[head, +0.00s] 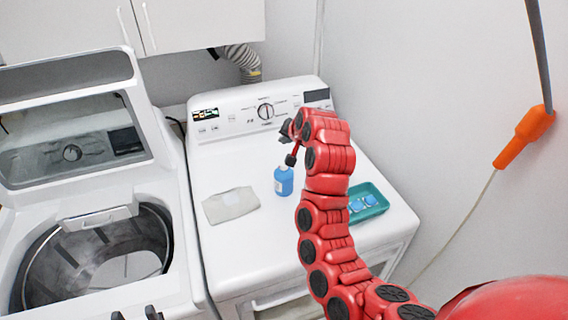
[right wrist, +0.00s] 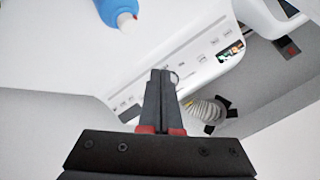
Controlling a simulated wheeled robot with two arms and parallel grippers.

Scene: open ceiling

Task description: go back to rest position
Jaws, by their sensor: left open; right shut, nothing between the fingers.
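My right arm rises through the middle of the head view over the white dryer-like machine (head: 255,255). Its gripper (head: 291,159) is raised near the blue bottle (head: 283,181), which stands on the machine top. In the right wrist view the right gripper (right wrist: 161,74) has its two black fingers together with nothing between them. The blue bottle (right wrist: 116,10) shows at that view's top edge, apart from the fingers. My left gripper (head: 135,314) shows only as two separated dark fingertips at the bottom edge of the head view, in front of the open washer.
A top-loading washer (head: 185,255) stands open at left, its lid (head: 65,70) raised. A folded grey cloth (head: 230,204) lies left of the bottle. A teal tray (head: 378,211) with blue packets is partly behind my right arm. An orange-handled item (head: 524,136) is at right.

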